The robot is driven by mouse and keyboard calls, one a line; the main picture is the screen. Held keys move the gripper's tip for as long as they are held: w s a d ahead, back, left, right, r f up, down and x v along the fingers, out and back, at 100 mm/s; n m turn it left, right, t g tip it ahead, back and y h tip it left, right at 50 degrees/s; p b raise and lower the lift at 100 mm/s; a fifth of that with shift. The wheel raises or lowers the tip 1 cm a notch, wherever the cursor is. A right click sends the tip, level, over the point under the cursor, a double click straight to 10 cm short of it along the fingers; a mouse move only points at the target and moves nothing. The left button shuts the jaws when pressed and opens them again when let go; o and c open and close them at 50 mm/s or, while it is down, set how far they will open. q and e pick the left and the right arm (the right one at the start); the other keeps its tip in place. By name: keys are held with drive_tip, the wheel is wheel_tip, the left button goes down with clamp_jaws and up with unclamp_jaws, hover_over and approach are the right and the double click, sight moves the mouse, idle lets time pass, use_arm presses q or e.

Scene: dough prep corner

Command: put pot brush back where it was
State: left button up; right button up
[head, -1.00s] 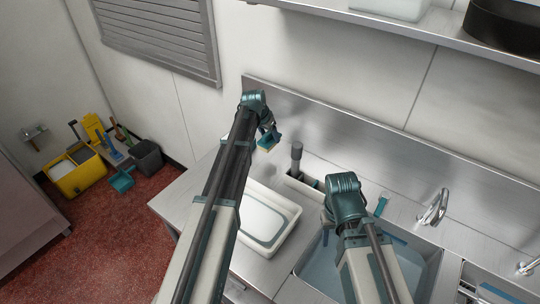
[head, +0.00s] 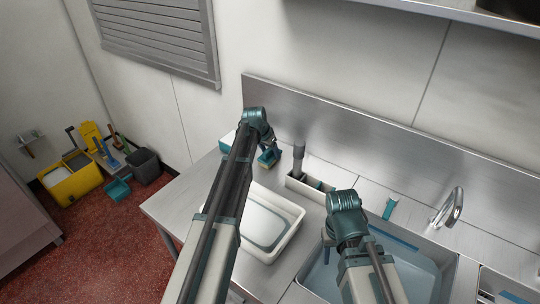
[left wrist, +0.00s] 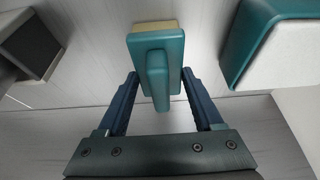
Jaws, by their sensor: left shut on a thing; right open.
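The pot brush is a teal block with a teal upright handle and a pale yellow underside. In the left wrist view the brush (left wrist: 153,42) has its handle between the fingers of my left gripper (left wrist: 160,82), which is shut on it. In the head view the brush (head: 268,159) hangs below my left gripper (head: 269,148), over the back of the counter, left of the pale caddy (head: 310,190). Whether it touches the counter cannot be told. My right gripper (head: 329,234) is open by the sink's left edge, mostly hidden by its arm.
A dark grey handle (head: 299,152) stands up at the caddy's left end. A teal-and-white box (left wrist: 262,45) is close on the brush's other side. A white tub (head: 292,231) sits in front on the steel counter (head: 169,206). The sink (head: 424,273) holds bluish water.

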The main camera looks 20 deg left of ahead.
use_arm(q)
drive_tip(key=shift+f, duration=0.15)
drive_tip(key=o, duration=1.5)
drive_tip(key=shift+o, duration=0.2)
drive_tip(key=shift+r, duration=0.2)
drive_tip(key=p+v, duration=1.1)
drive_tip(key=v, duration=0.1)
drive_tip(key=s+d+g+y, duration=0.1)
drive_tip(key=s+d, duration=0.5)
drive_tip(key=s, duration=0.4)
drive_tip(key=s+d+f+g+y, duration=0.1)
drive_tip(key=s+d+g, duration=0.1)
drive_tip(key=s+d, duration=0.4)
drive_tip(key=s+d+g+y, duration=0.1)
drive_tip(key=s+d, duration=0.5)
drive_tip(key=s, duration=1)
drive_tip(key=shift+d+f+g, duration=0.2)
drive_tip(key=shift+f+g, duration=0.05)
drive_tip(key=shift+g, duration=0.05)
